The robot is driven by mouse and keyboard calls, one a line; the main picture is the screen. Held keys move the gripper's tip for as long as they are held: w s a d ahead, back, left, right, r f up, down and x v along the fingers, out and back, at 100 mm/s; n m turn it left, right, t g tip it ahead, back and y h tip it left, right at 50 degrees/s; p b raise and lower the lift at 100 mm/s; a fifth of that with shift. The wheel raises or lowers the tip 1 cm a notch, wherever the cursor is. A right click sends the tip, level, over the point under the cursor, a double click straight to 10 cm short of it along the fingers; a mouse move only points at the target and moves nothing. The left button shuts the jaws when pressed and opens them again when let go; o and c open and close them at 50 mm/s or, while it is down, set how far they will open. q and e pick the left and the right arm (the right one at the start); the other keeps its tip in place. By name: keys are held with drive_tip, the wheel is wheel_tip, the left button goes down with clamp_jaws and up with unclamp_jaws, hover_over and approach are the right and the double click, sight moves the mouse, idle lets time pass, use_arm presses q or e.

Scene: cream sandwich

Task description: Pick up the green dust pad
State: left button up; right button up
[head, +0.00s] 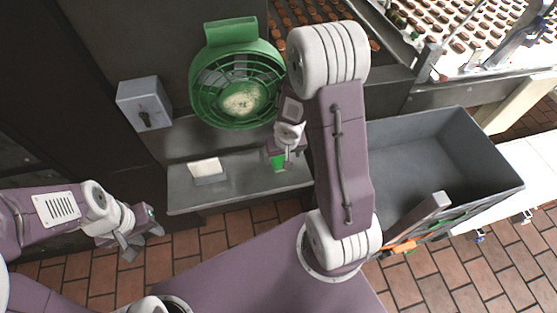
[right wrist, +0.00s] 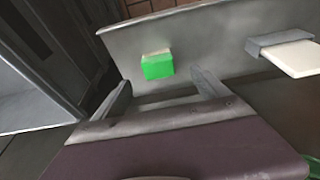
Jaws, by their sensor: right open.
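The green dust pad (head: 278,161) lies on the grey metal shelf (head: 235,190), partly hidden by my right gripper in the head view. In the right wrist view the pad (right wrist: 157,69) is a bright green block with a pale beige layer along its far edge. My right gripper (head: 290,152) is open and empty over the shelf. In its wrist view the pad shows beyond and between the two fingertips (right wrist: 160,88), with no visible contact. My left gripper (head: 143,241) hangs low at the left, over the brick floor, with its fingers apart and nothing between them.
A white block with a grey edge (head: 207,169) lies on the shelf to the left. A green fan (head: 237,75) and a grey switch box (head: 145,103) are behind it. A deep grey bin (head: 470,140) stands right, with tools at its front edge. Conveyors with biscuits are at the back.

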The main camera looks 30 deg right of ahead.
sight(282, 162)
drive_tip(key=b+x, duration=0.2)
drive_tip(key=x, duration=0.1)
drive_tip(key=shift+s+d+f, duration=0.15)
drive_tip(key=shift+d+f, duration=0.05)
drive_tip(key=shift+f, duration=0.1)
drive_tip(key=shift+d+f, duration=0.1)
drive_tip(key=shift+f, duration=0.15)
drive_tip(key=b+x, duration=0.3)
drive_tip(key=x, duration=0.1)
drive_tip(key=shift+w+f+b, duration=0.3)
drive_tip(key=shift+w+f, duration=0.1)
drive_tip(key=shift+f, duration=0.05)
